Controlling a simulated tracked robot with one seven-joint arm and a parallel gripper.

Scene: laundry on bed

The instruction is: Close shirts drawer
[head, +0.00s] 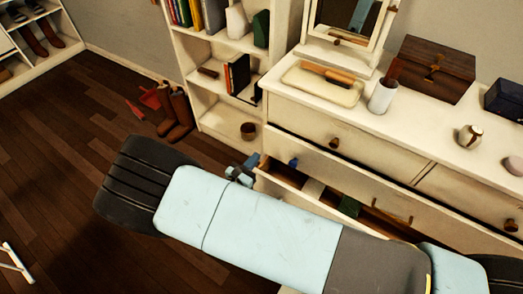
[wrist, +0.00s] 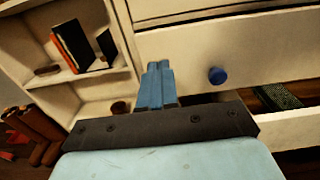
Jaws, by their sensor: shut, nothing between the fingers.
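A white dresser (head: 300,118) has an open lower drawer (head: 277,170), seen from above in the head view; its inside also shows in the wrist view (wrist: 262,103). No label shows that it is the shirts drawer. A green item (head: 350,207) and a pale item (head: 312,188) lie in it. My arm hides most of its front. A blue knob (head: 293,162) sits on the panel just above the opening; it also shows in the wrist view (wrist: 217,75). My gripper (head: 240,173) is shut and empty at the drawer's left end, left of the knob in the wrist view (wrist: 158,72). Contact is unclear.
A white bookshelf (head: 215,95) stands left of the dresser, with a brown bowl (head: 248,130) on its low shelf. Brown boots (head: 176,112) stand on the floor beside it. A wooden box (head: 432,68) and white cup (head: 382,96) stand on the dresser. The left floor is mostly clear.

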